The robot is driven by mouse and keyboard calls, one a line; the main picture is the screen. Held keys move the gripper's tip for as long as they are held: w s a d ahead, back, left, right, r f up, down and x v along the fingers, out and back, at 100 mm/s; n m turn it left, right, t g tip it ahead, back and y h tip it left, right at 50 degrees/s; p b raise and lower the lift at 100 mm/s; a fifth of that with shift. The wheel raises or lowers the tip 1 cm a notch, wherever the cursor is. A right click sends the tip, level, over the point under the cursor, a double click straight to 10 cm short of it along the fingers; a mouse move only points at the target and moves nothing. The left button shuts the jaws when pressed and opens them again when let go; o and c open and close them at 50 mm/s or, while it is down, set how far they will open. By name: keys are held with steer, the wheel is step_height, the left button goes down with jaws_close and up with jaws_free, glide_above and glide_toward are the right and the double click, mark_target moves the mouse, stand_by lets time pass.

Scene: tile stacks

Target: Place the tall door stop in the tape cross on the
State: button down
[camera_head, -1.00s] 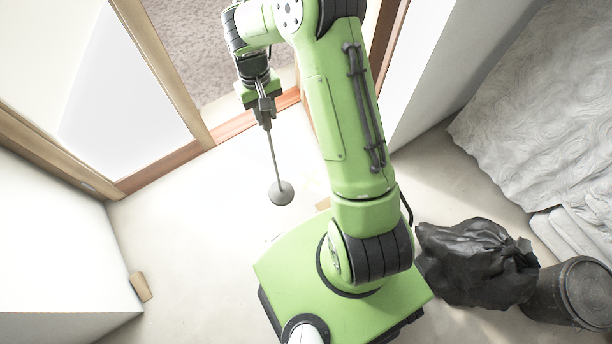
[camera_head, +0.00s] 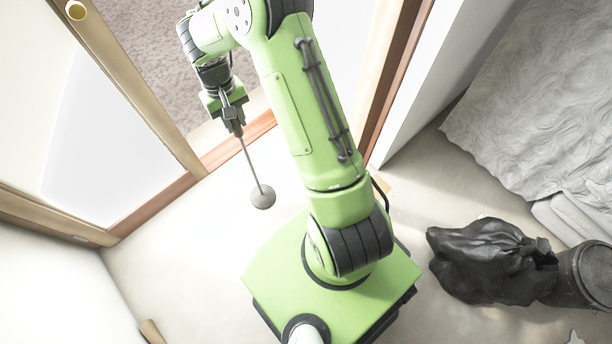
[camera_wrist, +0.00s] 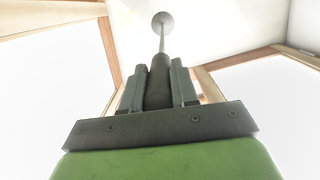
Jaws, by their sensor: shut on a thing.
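The tall door stop (camera_head: 252,168) is a thin grey rod with a round, flat grey disc at its lower end. My gripper (camera_head: 234,128) is shut on its upper part and holds it with the disc end down, slightly tilted, over the pale floor. In the wrist view, my gripper (camera_wrist: 160,85) has a finger on each side of the door stop's thick dark grip, and the door stop (camera_wrist: 162,25) points away to the disc. I cannot tell whether the disc touches the floor.
A wooden door frame and reddish sill (camera_head: 235,142) lie behind my gripper, with brown carpet (camera_head: 165,65) beyond. A black bag (camera_head: 490,262) and a dark bin (camera_head: 588,275) stand at the right. A small brown block (camera_head: 151,331) lies at lower left. Pale floor is open at left.

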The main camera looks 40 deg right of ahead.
steer(key=s+d+f+m+t+y, duration=0.1)
steer(key=s+d+f+m, duration=0.3)
steer(key=d+m, duration=0.5)
steer(key=s+d+f+m, duration=0.3)
steer(key=d+m, duration=0.4)
steer(key=d, duration=0.5)
step_height(320, 180, down, 10)
steer(key=b, duration=0.4)
steer(key=shift+f+m, duration=0.2)
steer(key=shift+m, duration=0.1)
steer(key=shift+s+a+f, duration=0.1)
steer(key=shift+a+f, duration=0.05)
steer(key=c, duration=0.9)
jaws_free()
steer(key=shift+o, duration=0.2)
